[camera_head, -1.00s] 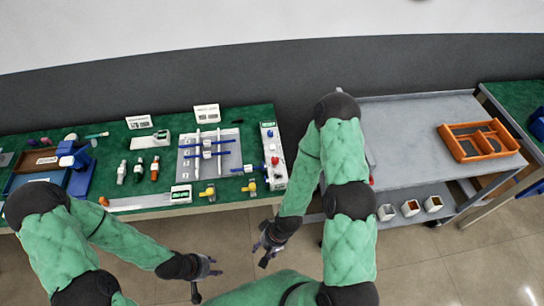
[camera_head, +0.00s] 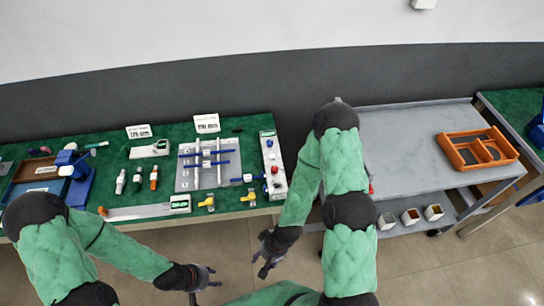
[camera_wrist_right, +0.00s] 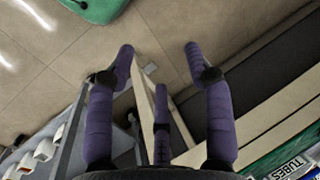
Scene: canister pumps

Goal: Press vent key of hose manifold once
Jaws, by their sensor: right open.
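A narrow white panel (camera_head: 273,163) stands at the right end of the green bench and looks like the hose manifold. Which part is the vent key is too small to tell. My right gripper (camera_head: 268,262) hangs in front of the bench edge, below the panel and apart from it. In the right wrist view its purple fingers (camera_wrist_right: 158,65) are spread with nothing between them. My left gripper (camera_head: 205,283) is low, apart from the bench; its finger opening is unclear.
A grey plate with crossing pipes (camera_head: 186,181) lies left of the panel. Yellow valves (camera_head: 208,202) sit by the front edge. A grey cart (camera_head: 400,135) with an orange tray (camera_head: 478,150) stands right, beyond my right arm. Floor is clear before the bench.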

